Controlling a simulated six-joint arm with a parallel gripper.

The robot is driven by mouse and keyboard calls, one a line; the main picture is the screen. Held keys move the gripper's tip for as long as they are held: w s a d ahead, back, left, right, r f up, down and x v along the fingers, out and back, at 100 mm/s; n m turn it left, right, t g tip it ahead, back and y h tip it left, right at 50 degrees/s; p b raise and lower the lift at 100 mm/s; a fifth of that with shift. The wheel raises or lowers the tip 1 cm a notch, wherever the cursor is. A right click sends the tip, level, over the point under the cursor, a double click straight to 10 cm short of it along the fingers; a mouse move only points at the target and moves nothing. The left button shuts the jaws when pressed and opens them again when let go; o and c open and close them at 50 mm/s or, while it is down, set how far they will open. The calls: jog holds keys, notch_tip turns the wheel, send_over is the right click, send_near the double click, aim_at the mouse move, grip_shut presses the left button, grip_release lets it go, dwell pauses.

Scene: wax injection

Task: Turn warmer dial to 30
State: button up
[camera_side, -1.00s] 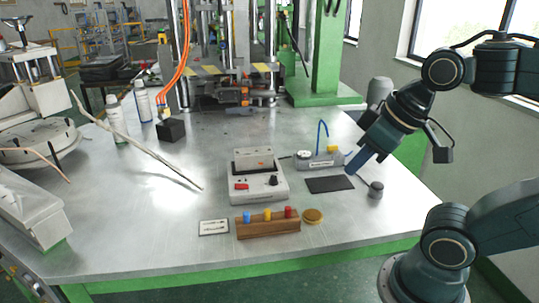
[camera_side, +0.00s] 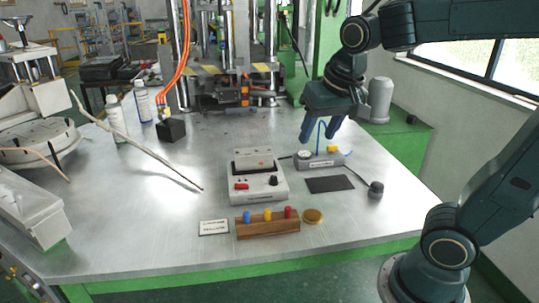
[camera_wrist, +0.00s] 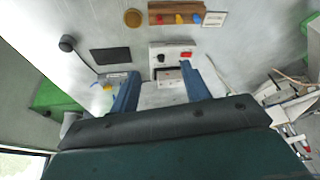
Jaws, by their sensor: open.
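The warmer (camera_side: 258,180) is a white box on the metal table, with a grey block on top, a red switch (camera_side: 241,186) and a black dial (camera_side: 274,181) on its front. The dial's setting is too small to read. In the wrist view the warmer (camera_wrist: 183,49) lies beyond the fingertips, with its dial (camera_wrist: 160,57) beside the red switch. My gripper (camera_side: 320,138) is open and empty, above and behind the grey device with the blue tube, to the right of the warmer. Its two blue fingers also show in the wrist view (camera_wrist: 162,92).
A grey device (camera_side: 319,160) with a blue tube stands right of the warmer. A dark pad (camera_side: 330,184) and a small dark knob (camera_side: 376,189) lie further right. A wooden rack (camera_side: 267,224) with coloured pegs, a brass disc (camera_side: 313,215) and a card (camera_side: 214,227) lie in front.

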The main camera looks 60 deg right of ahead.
jog(key=w+d+f+m+g+h, duration=0.25)
jog(key=w+m, duration=0.45)
jog(key=w, duration=0.4)
jog(key=m+g, duration=0.2)
jog(key=m, duration=0.4)
send_near(273, 177)
jog(key=v, duration=0.5)
jog(key=shift+a+h, duration=0.15)
jog(key=shift+h, duration=0.1)
jog(key=x, duration=1.3)
jog(key=shift+f, duration=0.45)
jog(key=c, duration=1)
